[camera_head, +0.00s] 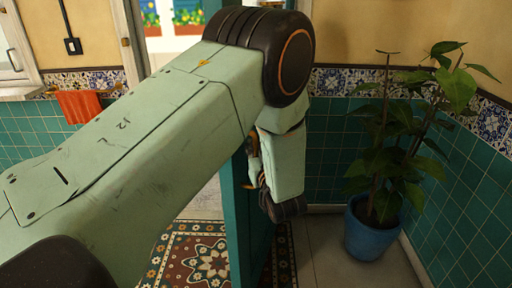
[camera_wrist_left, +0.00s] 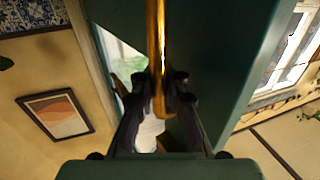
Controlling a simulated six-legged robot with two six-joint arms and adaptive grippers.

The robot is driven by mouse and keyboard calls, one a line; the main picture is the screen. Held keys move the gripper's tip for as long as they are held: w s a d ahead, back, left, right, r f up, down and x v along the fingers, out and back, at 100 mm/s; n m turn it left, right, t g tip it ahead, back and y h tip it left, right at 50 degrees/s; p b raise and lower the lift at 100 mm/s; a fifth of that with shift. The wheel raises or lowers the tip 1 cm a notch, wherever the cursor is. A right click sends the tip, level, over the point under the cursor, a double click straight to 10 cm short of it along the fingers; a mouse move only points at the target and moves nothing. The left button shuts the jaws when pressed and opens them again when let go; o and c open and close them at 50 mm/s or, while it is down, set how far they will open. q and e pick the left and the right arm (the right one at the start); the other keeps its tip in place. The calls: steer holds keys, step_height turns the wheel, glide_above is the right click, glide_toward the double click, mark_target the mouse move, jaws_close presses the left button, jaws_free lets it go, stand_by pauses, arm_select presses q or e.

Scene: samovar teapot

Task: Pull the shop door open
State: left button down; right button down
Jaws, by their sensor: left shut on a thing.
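The teal shop door (camera_head: 241,230) stands ajar, seen nearly edge-on in the head view beneath my left arm. In the left wrist view its dark green face (camera_wrist_left: 215,70) fills the middle. A long brass handle (camera_wrist_left: 157,45) runs down from the top of that view. My left gripper (camera_wrist_left: 160,82) is shut on the handle, with one dark finger on each side of it. In the head view my wrist hangs beside the door, and the grip is mostly hidden by my own arm. My right gripper is in neither view.
A potted plant in a blue pot (camera_head: 371,230) stands in the tiled corner right of the door. Patterned floor tiles (camera_head: 208,258) lie left of the door. An orange cloth (camera_head: 80,106) hangs on the left wall. A framed picture (camera_wrist_left: 54,115) shows in the wrist view.

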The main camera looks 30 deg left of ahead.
arm_select(q)
steer(key=c, duration=1.7)
jaws_free()
steer(key=shift+s+a+f, duration=0.2)
steer(key=shift+s+a, duration=0.3)
steer(key=shift+a, duration=0.05)
steer(key=o, duration=0.3)
steer(key=shift+d+r, duration=0.3)
steer(key=shift+d, duration=0.1)
steer(key=shift+o, duration=0.3)
steer(key=shift+w+d, duration=0.2)
steer(key=shift+w, duration=0.05)
steer(key=shift+a, duration=0.35)
steer(key=shift+s+d, duration=0.3)
steer(key=shift+d, duration=0.15)
steer(key=v, duration=0.6)
steer(key=shift+s+d, duration=0.2)
steer(key=shift+f, duration=0.1)
